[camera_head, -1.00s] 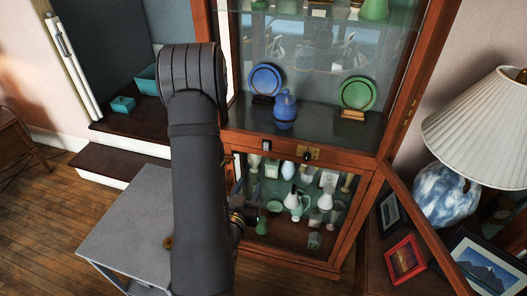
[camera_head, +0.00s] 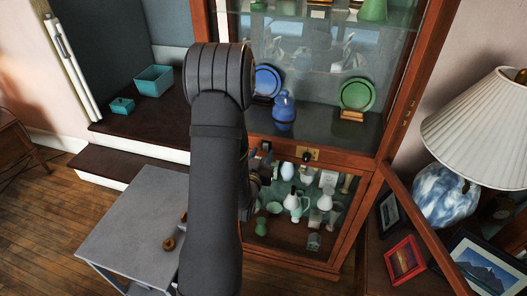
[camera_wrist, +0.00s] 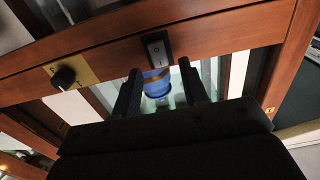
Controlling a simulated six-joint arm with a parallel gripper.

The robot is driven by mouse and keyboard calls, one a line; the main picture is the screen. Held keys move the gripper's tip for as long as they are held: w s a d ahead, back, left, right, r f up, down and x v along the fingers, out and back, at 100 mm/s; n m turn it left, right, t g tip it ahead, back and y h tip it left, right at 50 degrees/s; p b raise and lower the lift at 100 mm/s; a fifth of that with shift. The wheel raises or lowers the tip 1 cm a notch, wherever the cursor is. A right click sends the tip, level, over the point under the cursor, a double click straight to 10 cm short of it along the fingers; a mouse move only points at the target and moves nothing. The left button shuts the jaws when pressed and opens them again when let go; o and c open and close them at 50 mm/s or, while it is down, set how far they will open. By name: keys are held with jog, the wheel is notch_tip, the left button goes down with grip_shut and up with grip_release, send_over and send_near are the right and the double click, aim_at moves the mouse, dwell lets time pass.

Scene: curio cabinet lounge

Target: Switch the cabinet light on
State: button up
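The tall wooden cabinet (camera_head: 385,130) has a rail between its upper and lower parts. A small rocker switch (camera_wrist: 156,48) with a dark rocker sits on this rail; in the head view it shows as a small dark spot (camera_head: 266,146). I cannot tell which way it is pressed. A black knob (camera_wrist: 64,77) on a brass plate (camera_wrist: 85,73) is beside it, left in the wrist view. My gripper (camera_wrist: 160,67) is open and empty, its fingertips just short of the switch and apart from it. In the head view my arm hides part of the gripper.
An open cabinet door (camera_head: 425,235) swings out at the right, near framed pictures (camera_head: 404,259) and a lamp (camera_head: 450,195). Green and white pottery fills the lower shelf, and a blue jug (camera_head: 284,110) stands above. A grey table (camera_head: 140,225) is at the left.

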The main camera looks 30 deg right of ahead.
aim_at(266, 147)
jog(key=shift+x, duration=1.15)
grip_shut()
jog(key=shift+r+g+y, duration=0.25)
jog(key=shift+g+y, duration=0.05)
jog(key=shift+w+d+r+g+y, duration=0.1)
jog(key=shift+g+y, duration=0.5)
grip_release()
